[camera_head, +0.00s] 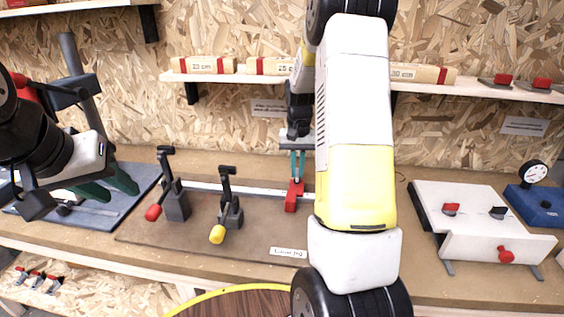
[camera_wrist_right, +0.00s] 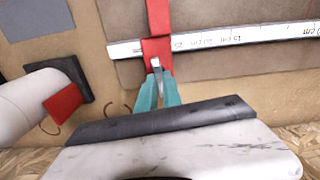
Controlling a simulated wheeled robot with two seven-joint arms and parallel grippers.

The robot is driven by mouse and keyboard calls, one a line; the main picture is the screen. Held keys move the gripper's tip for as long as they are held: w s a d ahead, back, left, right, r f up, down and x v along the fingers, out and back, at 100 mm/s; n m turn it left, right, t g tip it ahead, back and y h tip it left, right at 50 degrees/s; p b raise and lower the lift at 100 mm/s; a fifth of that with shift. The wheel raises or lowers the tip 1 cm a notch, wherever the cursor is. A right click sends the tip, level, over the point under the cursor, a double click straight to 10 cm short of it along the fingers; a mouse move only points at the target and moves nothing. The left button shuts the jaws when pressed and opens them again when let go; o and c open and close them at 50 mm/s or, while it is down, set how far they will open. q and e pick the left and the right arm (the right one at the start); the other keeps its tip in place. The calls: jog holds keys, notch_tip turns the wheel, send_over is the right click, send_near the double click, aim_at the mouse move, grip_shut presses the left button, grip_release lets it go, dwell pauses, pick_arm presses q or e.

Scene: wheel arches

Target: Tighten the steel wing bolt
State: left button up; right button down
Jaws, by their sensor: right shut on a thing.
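The steel wing bolt (camera_wrist_right: 155,64) is a small bright metal piece on the red block (camera_wrist_right: 157,48) in the right wrist view. The red block sits across the ruled rail (camera_wrist_right: 220,38); in the head view this block (camera_head: 291,201) stands on the jig board's right part. My right gripper (camera_head: 297,180) points down over the block, its teal fingers shut on the wing bolt. The fingers hide part of the bolt in the wrist view (camera_wrist_right: 157,86). In the head view the bolt is too small to make out. My left gripper (camera_head: 108,185) has its green fingers apart and empty at the left.
Two upright clamps stand left of the block, one with a red knob (camera_head: 153,212) and one with a yellow knob (camera_head: 217,234). A blue-grey plate (camera_head: 135,178) lies under my left gripper. A white fixture (camera_head: 470,215) and a dial gauge (camera_head: 533,173) are at right. A shelf (camera_head: 480,88) runs behind.

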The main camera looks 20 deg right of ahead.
aim_at(297, 172)
jog(key=shift+w+r+m, duration=0.15)
jog(key=shift+m, duration=0.25)
jog(key=c, duration=1.6)
grip_release()
jog(key=shift+c, duration=0.2)
jog(key=shift+o, duration=0.7)
notch_tip(297, 172, up, 8)
jog(key=shift+f, duration=0.2)
